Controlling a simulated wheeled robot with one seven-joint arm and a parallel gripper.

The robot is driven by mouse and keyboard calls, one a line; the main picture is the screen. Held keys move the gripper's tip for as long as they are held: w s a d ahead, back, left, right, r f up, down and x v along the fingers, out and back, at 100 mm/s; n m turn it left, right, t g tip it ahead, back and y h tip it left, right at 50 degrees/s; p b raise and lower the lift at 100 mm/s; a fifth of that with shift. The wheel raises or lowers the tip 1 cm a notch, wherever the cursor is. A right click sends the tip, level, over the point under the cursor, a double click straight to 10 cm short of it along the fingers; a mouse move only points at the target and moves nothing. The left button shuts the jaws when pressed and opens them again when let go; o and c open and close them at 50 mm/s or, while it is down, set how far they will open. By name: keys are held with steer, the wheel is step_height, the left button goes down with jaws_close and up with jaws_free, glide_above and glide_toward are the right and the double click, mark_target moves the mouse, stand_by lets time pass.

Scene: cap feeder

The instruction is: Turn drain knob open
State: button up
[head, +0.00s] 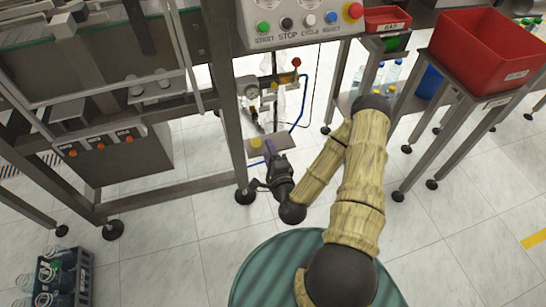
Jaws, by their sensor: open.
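My gripper (268,150) is at the end of my tan-sleeved arm, close to a small grey plate below the air unit under the control panel. It is small here and partly hidden by my wrist; its jaws are open. A yellow knob-like part (256,142) shows on the plate beside my gripper. Above are a round pressure gauge (252,91), a yellow fitting (286,78) and a red knob (296,62). I cannot tell for certain which part is the drain knob, how it is turned, or whether the gripper touches anything.
The control panel (298,24) with coloured buttons hangs above. A steel machine leg (226,90) stands left of my gripper, and a blue hose (303,105) curves at its right. Red bins (490,48) stand on the right. A bottle crate (62,278) is on the floor at lower left.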

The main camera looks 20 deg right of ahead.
steer(key=s+p, duration=0.3)
steer(key=shift+s+r, duration=0.25)
steer(key=shift+r, duration=0.15)
stand_by(0.4)
